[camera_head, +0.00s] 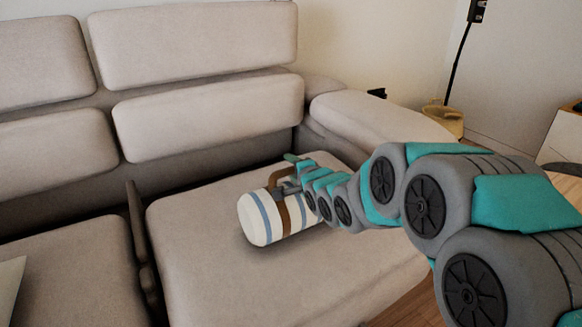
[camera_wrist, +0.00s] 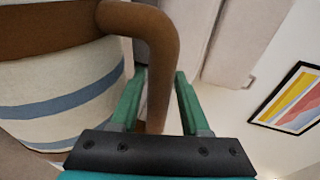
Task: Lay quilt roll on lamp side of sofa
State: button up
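The quilt roll (camera_head: 262,216) is a white bundle with blue stripes and a brown strap and handle. It lies on its side on the right seat cushion (camera_head: 217,272) of the beige sofa. In the wrist view the roll (camera_wrist: 62,98) fills the left side, with its brown handle (camera_wrist: 158,45) arching over to the right. My gripper (camera_head: 292,172) is at the handle. In the wrist view its green fingers (camera_wrist: 160,80) stand apart on either side of the handle, with a gap visible on the right. My arm hides the cushion right of the roll.
The sofa armrest (camera_head: 372,120) rises behind and right of the roll. Backrest cushions (camera_head: 210,118) stand behind it. A thin black pole or cord (camera_head: 459,60) and a yellowish basket (camera_head: 444,119) are beyond the armrest. The cushion's front left is clear.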

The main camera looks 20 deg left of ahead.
jog(key=shift+o, duration=0.7)
jog(key=shift+s+r, duration=0.1)
jog(key=shift+r, duration=0.05)
jog(key=v, duration=1.2)
